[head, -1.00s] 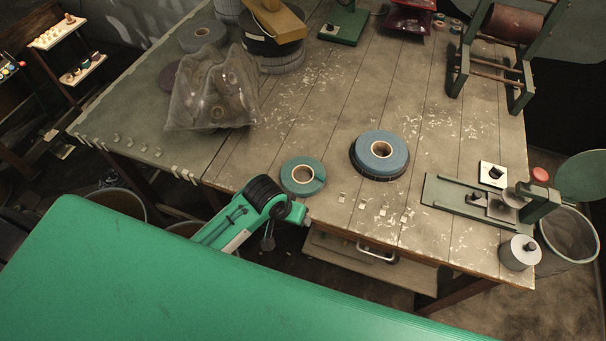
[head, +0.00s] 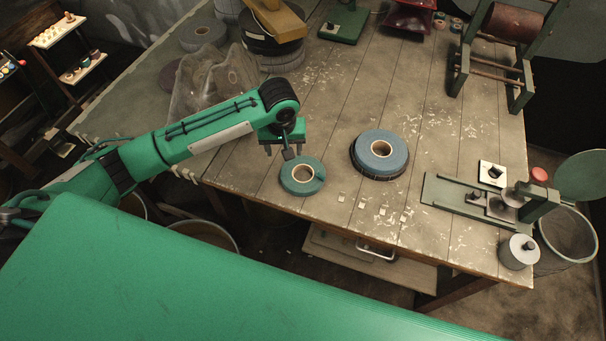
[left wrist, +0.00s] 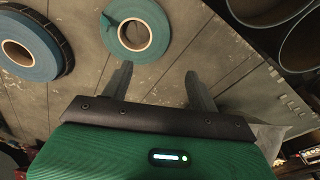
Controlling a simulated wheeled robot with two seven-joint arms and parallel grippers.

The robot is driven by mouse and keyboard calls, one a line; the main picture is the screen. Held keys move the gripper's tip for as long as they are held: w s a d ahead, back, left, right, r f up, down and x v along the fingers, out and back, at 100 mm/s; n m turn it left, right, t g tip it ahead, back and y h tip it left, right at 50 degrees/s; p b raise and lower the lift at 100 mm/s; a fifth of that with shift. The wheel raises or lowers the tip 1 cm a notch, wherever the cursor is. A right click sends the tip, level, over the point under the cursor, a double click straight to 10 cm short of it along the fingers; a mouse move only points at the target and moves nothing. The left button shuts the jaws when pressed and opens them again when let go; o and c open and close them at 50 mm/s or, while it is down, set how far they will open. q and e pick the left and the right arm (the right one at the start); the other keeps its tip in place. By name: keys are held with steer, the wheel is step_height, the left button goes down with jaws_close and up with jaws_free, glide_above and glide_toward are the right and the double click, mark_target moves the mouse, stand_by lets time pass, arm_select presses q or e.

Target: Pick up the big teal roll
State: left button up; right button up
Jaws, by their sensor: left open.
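A teal roll (head: 302,189) with a pale cardboard core lies flat near the table's front edge. A larger, bluer roll (head: 380,164) lies on a dark ring to its right. My left gripper (head: 288,152) is open and empty above the table, just behind and left of the teal roll. In the left wrist view, the two fingers (left wrist: 158,78) point towards the table, apart from the teal roll (left wrist: 161,36), which is cut by the top edge. The bluer roll (left wrist: 22,66) shows at the left there. My right gripper is not in view.
A clear plastic bag (head: 190,105) sits behind my left arm. A green clamp-like device (head: 450,197) and a grey cylinder (head: 518,252) stand at the right. Small pale chips lie before the rolls. The table's middle is clear; bins stand below the edge.

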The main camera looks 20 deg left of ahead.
arm_select(q)
steer(key=p, duration=0.1)
glide_above(287, 174)
step_height(287, 174, down, 8)
steer(key=shift+s+f, duration=0.15)
steer(key=shift+f+p, duration=1)
steer(key=shift+f, duration=1.65)
steer(key=shift+c, duration=0.2)
steer(key=c, duration=1.1)
steer(key=shift+c, duration=0.2)
steer(key=shift+r, duration=0.15)
